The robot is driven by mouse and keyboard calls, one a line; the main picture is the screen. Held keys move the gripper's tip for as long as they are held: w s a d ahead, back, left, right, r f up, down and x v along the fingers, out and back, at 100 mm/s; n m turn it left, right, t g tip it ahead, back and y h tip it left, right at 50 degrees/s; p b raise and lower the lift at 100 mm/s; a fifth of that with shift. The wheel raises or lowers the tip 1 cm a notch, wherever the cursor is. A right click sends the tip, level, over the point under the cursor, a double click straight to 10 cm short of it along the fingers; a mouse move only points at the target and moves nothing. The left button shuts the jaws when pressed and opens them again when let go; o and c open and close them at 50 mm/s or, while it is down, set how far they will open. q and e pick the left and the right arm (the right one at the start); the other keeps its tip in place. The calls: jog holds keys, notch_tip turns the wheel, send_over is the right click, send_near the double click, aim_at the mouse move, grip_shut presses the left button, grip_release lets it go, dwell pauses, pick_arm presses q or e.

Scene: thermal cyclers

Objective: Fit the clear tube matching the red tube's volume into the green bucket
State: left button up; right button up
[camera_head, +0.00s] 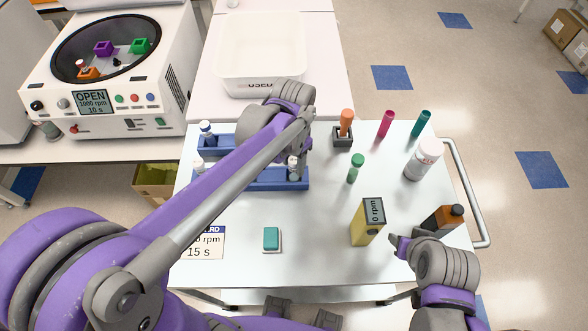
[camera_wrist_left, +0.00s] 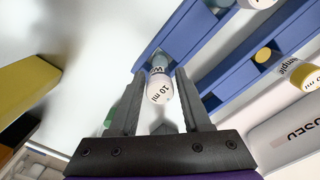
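In the head view the green bucket (camera_head: 140,46) sits in the open centrifuge's rotor, beside a purple bucket (camera_head: 103,48). An orange bucket (camera_head: 88,73) there holds a tube with a red part (camera_head: 80,64); its volume is unreadable. Clear tubes stand in blue racks (camera_head: 265,181): one at the back (camera_head: 207,129), one at left (camera_head: 198,165), one at right (camera_head: 293,166). In the wrist view my left gripper (camera_wrist_left: 158,90) is open, its fingers either side of a tube marked 10 ml (camera_wrist_left: 161,88). My right gripper (camera_head: 400,241) is low at right; its opening is unclear.
The centrifuge (camera_head: 115,105) reads OPEN, 1000 rpm, 10 s. A white bin (camera_head: 258,60) marked USED stands behind the racks.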

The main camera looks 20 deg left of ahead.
pick_arm(q)
grip_shut()
jog(key=shift+r, duration=0.1)
